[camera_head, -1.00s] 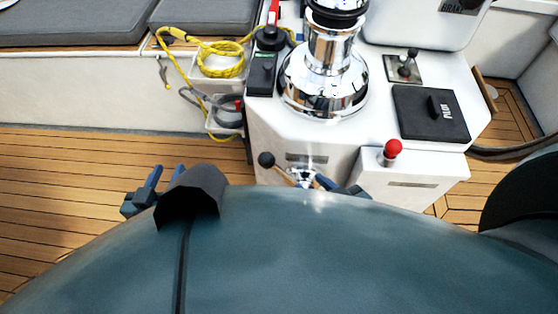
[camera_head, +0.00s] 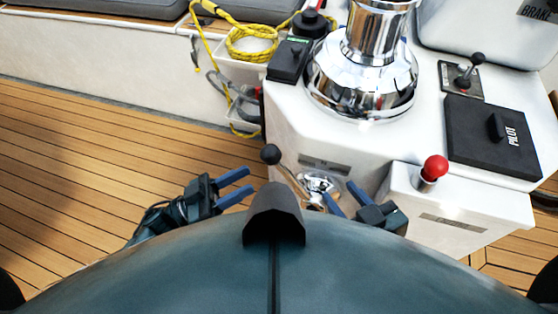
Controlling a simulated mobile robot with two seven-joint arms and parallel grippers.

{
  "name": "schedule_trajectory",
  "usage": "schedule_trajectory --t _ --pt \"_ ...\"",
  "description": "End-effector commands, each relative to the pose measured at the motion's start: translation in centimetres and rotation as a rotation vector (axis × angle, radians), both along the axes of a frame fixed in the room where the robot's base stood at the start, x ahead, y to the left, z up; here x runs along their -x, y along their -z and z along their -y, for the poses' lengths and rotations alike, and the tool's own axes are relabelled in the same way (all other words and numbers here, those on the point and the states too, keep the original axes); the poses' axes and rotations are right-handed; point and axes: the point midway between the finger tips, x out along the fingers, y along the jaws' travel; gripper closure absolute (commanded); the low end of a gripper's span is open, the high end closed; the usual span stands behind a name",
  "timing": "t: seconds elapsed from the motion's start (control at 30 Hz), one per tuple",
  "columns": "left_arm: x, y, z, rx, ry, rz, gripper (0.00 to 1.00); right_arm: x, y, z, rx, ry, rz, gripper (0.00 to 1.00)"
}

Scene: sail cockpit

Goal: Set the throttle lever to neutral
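A lever with a black ball knob (camera_head: 271,154) and a pale arm rises from a chrome mount (camera_head: 318,186) on the front face of the white console. A second lever with a red ball knob (camera_head: 434,167) stands upright on a white box to the right. I cannot read the labels to tell which is the throttle. My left gripper (camera_head: 249,182) is open and empty, left of and below the black knob, apart from it. My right gripper (camera_head: 339,190) is open, its blue fingers at the right side of the chrome mount; I cannot tell whether they touch it.
A chrome winch (camera_head: 362,75), a black PILOT box (camera_head: 495,135) and a small black joystick (camera_head: 468,72) sit on the console top. Yellow rope (camera_head: 250,40) hangs at the upper left. The teak floor (camera_head: 90,150) on the left is clear.

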Motion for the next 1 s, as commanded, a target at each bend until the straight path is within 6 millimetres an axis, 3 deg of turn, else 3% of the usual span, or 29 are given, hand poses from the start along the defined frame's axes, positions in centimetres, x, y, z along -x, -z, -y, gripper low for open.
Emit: schedule_trajectory --t 0.2,0.4,0.83,1.0 --pt "-1.5 -1.9 4.2 0.004 -0.001 0.003 0.62 -0.1 0.1 0.0 -0.001 0.001 0.007 0.64" --pt "-2.3 -2.9 6.7 0.003 -0.003 0.002 0.62 -0.1 0.0 0.0 -0.002 0.002 0.016 0.64" --pt "-2.7 -3.3 7.7 0.000 -0.002 0.000 0.62 -0.1 0.0 0.0 -0.001 0.001 0.021 0.64" --pt "-2.7 -3.3 7.7 0.000 -0.002 0.000 0.74 -0.2 0.0 0.0 -0.001 0.000 0.021 0.64"
